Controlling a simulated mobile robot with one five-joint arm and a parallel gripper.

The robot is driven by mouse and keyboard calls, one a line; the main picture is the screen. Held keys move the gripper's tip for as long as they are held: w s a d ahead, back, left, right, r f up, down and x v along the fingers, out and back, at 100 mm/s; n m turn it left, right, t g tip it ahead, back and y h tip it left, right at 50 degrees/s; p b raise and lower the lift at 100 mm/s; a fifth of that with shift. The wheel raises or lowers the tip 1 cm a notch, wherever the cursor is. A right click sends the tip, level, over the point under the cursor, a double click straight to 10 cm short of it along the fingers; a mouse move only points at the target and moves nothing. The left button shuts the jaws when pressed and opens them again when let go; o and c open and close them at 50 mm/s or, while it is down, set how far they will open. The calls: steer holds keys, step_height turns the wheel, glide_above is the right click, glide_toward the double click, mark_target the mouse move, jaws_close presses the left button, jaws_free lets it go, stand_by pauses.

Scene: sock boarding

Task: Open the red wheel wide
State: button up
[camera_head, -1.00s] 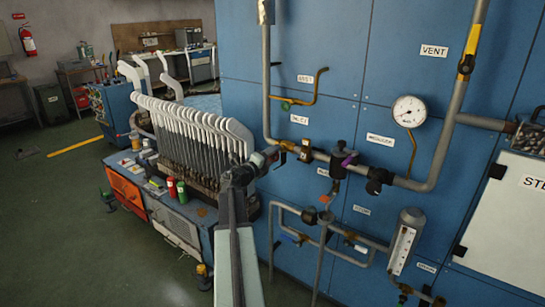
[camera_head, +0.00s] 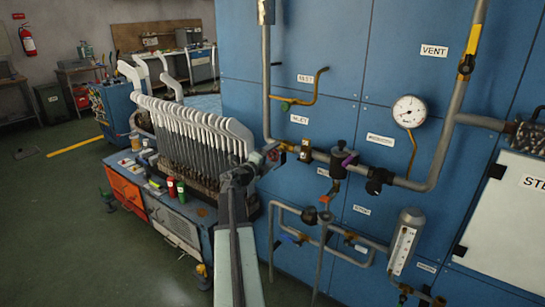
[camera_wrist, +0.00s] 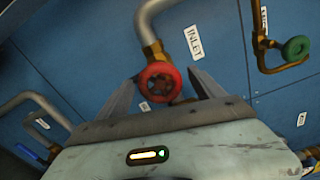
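The red wheel (camera_wrist: 159,83) is a small round handwheel on the brass valve below the INLET label. In the wrist view it sits between the two fingers of my gripper (camera_wrist: 160,80). The fingers are spread wide, one on each side, with gaps to the wheel's rim. I cannot tell how deep the fingertips reach past the wheel. In the head view my gripper (camera_head: 258,160) is at the left end of the valve pipe, and only a bit of the red wheel (camera_head: 273,155) shows beside it.
A green wheel (camera_wrist: 296,48) on a brass pipe is at the upper right of the wrist view. Grey pipes (camera_head: 400,181) and a pressure gauge (camera_head: 409,111) are on the blue panel. A rack of white sock forms (camera_head: 190,130) stands close left of my arm.

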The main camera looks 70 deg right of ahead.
steer(key=v, duration=0.7)
steer(key=shift+a, duration=0.35)
steer(key=shift+w, duration=0.2)
